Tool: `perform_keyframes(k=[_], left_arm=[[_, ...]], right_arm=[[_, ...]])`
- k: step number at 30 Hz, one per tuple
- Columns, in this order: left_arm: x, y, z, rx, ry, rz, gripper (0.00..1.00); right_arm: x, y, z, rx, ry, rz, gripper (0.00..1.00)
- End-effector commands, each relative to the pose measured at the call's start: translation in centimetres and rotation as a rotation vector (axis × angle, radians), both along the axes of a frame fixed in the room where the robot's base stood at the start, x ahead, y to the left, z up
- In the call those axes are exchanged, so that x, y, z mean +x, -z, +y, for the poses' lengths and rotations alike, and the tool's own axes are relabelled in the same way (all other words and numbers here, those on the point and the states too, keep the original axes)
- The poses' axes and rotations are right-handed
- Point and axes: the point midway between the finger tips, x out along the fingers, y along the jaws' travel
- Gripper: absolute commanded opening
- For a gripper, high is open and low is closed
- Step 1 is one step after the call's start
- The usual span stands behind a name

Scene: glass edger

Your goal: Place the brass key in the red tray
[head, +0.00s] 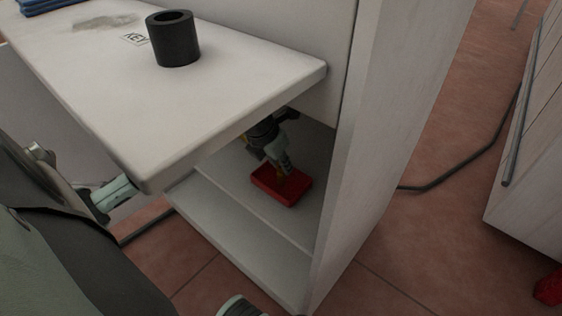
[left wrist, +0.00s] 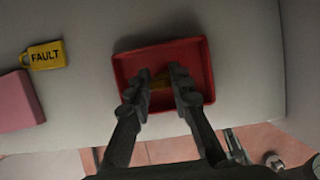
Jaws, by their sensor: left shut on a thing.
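The red tray (head: 266,190) lies on a shelf inside the white cabinet, under the worktop. It also shows in the left wrist view (left wrist: 196,48), with my left gripper (left wrist: 159,85) over it. In the head view my left gripper (head: 288,170) reaches down at the tray; I cannot tell whether the key touches the tray floor. My right gripper is not in view.
A yellow tag marked FAULT (left wrist: 45,56) and a pink block (left wrist: 16,102) lie left of the tray. The worktop (head: 230,85) overhangs the shelf and carries a black cup (head: 174,40) beside a KEY label. The cabinet side wall (head: 385,130) stands close on the right.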

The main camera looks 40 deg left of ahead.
Motion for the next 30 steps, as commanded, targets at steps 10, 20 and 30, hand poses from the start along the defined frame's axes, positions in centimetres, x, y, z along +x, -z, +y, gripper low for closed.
perform_keyframes(k=[10,20,30], left_arm=[[0.1,0.0,0.0,0.001,0.0,-0.003,0.24],[0.1,0.0,0.0,0.001,0.0,-0.003,0.41],[-0.8,-2.6,0.2,0.003,0.001,-0.007,0.41]], right_arm=[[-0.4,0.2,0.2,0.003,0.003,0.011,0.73],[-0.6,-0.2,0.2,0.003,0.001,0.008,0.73],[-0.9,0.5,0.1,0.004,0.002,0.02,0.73]])
